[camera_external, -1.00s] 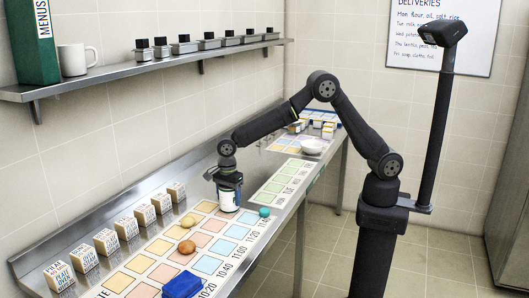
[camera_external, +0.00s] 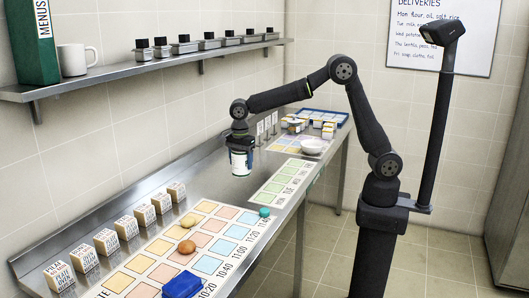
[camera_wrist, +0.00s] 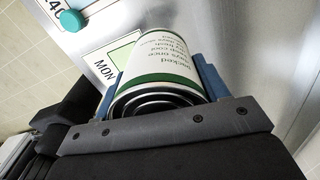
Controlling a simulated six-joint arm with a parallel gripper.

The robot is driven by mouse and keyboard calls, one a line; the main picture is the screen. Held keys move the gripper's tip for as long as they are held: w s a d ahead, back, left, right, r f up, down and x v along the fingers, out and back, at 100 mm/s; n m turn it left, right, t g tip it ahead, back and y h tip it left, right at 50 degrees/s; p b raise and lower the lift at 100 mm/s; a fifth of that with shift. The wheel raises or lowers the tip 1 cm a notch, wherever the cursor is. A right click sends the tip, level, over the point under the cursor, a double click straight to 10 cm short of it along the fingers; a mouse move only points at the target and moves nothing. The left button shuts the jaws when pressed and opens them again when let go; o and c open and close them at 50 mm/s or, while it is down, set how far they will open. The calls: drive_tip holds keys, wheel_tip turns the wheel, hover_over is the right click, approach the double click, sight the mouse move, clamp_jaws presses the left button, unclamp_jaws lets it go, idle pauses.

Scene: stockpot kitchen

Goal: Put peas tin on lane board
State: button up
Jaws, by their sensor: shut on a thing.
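The tin (camera_external: 241,165), white and green with printed text, is held upright in my gripper (camera_external: 240,148) above the metal counter. The tin (camera_wrist: 160,65) also fills the middle of the wrist view, between two blue fingers. The word "peas" cannot be read on it. A board of yellow, pink and blue squares (camera_external: 203,264) with times lies on the front counter. A green-squared board (camera_external: 285,178) with day names lies beyond it. I cannot tell which is the lane board. In the wrist view, the "MON" board (camera_wrist: 120,55) shows past the tin.
Labelled boxes (camera_external: 128,227) line the wall.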

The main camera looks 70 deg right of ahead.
drive_tip(key=shift+d+r, duration=0.3)
drive_tip(key=shift+d, duration=0.15)
drive_tip(key=w+d+m, duration=0.3)
drive_tip(key=d+m, duration=0.1)
drive_tip(key=d, duration=1.6)
drive_tip(key=w+d+m, duration=0.3)
drive_tip(key=d, duration=1.6)
drive_tip(key=s+d+m, duration=0.2)
drive_tip(key=s+d, duration=0.5)
drive_tip(key=d, duration=0.5)
drive_tip(key=s+d+m, duration=0.3)
drive_tip(key=s+d, duration=0.3)
drive_tip(key=d, duration=0.5)
drive_tip(key=s+d+m, duration=0.2)
drive_tip(key=s+d, duration=0.5)
drive_tip(key=d, duration=0.5)
drive_tip(key=shift+w+a+f, duration=0.5)
drive_tip(key=shift+w+f, duration=1.3)
drive_tip(key=shift+w, duration=0.1)
drive_tip(key=shift+w+a+f, duration=0.55)
drive_tip(key=shift+w+f, duration=1.25)
drive_tip(key=shift+w, duration=0.1)
drive_tip(key=shift+w+a+f, duration=0.5)
drive_tip(key=shift+w+f, duration=1.3)
drive_tip(key=shift+w, duration=0.1)
drive_tip(key=shift+f, duration=0.1)
